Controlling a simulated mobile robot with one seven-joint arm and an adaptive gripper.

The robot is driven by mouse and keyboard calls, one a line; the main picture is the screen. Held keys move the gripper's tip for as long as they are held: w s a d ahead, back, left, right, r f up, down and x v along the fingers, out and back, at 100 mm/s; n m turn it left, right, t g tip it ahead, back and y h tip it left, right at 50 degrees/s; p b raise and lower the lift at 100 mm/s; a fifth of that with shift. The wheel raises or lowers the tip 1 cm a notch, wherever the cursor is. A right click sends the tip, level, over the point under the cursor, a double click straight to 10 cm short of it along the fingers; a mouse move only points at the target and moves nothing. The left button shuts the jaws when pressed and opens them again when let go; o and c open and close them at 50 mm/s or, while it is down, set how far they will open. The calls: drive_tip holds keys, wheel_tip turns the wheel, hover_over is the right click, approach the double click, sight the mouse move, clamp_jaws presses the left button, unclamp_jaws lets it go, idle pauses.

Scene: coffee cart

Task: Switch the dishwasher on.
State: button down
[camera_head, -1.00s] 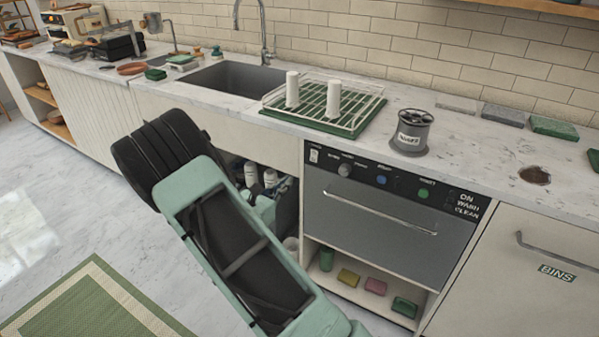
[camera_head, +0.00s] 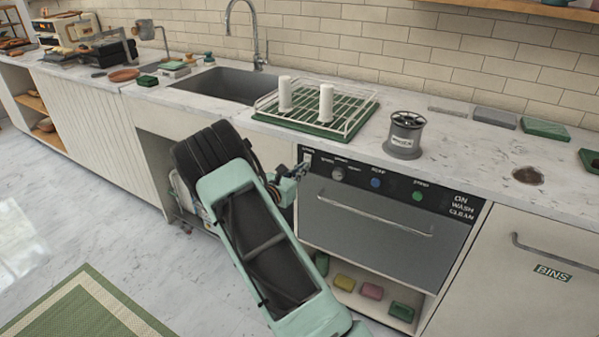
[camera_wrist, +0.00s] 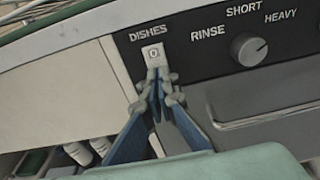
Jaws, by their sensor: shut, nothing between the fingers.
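The dishwasher (camera_head: 375,222) is a grey front under the counter with a black control strip and a bar handle. At the strip's left end is a white rocker switch, seen in the wrist view (camera_wrist: 153,55) under the word DISHES and marked with a ring. My gripper (camera_head: 303,170) is at the left end of the strip. In the wrist view my gripper (camera_wrist: 157,80) is shut and empty, its tips just below the switch and overlapping its lower part. I cannot tell whether they touch it. The indicator labels ON, WASH, CLEAN (camera_head: 463,208) show no clear light.
A round knob (camera_wrist: 248,50) is right of the switch, with blue (camera_head: 376,183) and green (camera_head: 417,196) buttons further right. The door handle (camera_wrist: 250,118) juts out below. A dish rack (camera_head: 318,112) and a grey canister (camera_head: 404,136) stand on the counter above.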

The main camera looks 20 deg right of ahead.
drive_tip(key=shift+w+d+f+t+h+b, duration=0.1)
drive_tip(key=shift+w+d+t+h+b, duration=0.25)
drive_tip(key=shift+b, duration=0.65)
drive_tip(key=shift+s+a, duration=0.15)
drive_tip(key=f+v, duration=0.2)
drive_tip(key=v, duration=1.1)
drive_tip(key=shift+s+a+f, duration=0.2)
drive_tip(key=shift+a+f, duration=0.05)
drive_tip(key=shift+a, duration=0.1)
